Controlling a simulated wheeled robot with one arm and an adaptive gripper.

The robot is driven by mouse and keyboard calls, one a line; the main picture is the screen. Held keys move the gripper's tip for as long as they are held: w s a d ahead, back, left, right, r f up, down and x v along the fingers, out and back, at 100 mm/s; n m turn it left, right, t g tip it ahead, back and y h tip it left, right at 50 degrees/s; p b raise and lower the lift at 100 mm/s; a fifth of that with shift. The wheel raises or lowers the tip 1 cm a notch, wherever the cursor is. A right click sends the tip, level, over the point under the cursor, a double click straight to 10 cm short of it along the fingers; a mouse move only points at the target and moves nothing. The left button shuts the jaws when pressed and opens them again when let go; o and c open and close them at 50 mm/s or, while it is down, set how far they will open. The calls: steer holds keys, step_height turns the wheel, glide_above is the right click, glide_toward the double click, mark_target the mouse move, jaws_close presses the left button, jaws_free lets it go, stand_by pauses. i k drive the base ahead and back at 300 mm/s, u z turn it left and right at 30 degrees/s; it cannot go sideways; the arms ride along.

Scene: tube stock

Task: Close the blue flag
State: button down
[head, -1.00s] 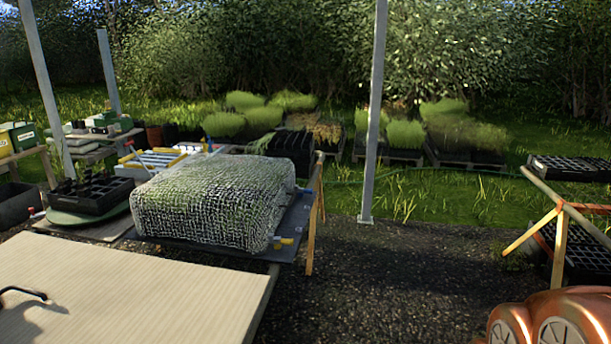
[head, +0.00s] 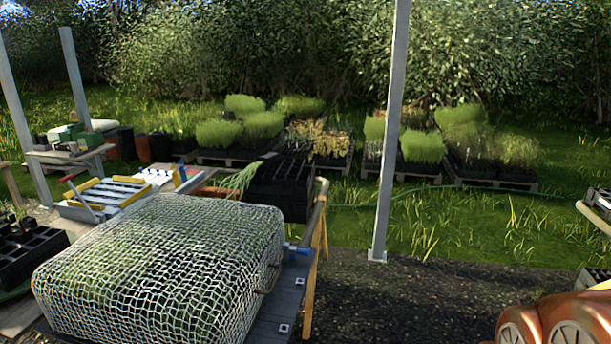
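No thing in view is clearly a blue flag. A small blue piece (head: 298,248) sticks out by the right side of a net-covered block (head: 160,262), at the edge of the dark board (head: 288,300) under it. It is too small to tell its form or whether it is open or shut. Another small blue upright piece (head: 181,168) stands farther back, near a bench with yellow and white parts. My gripper is not in view. Only a copper-coloured part of my own body shows at the bottom right.
A grey post (head: 391,130) stands right of centre. A wooden trestle (head: 314,250) stands at the block's right. Pallets with trays of green plants (head: 421,148) lie behind on grass. Dark trays (head: 25,250) are at left. Dark gravel right of the block is clear.

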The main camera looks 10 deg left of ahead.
mark_target(182, 170)
steer(key=i, duration=2.45)
steer(key=u, duration=5.85)
steer(key=i, duration=2)
steer(key=z, duration=0.05)
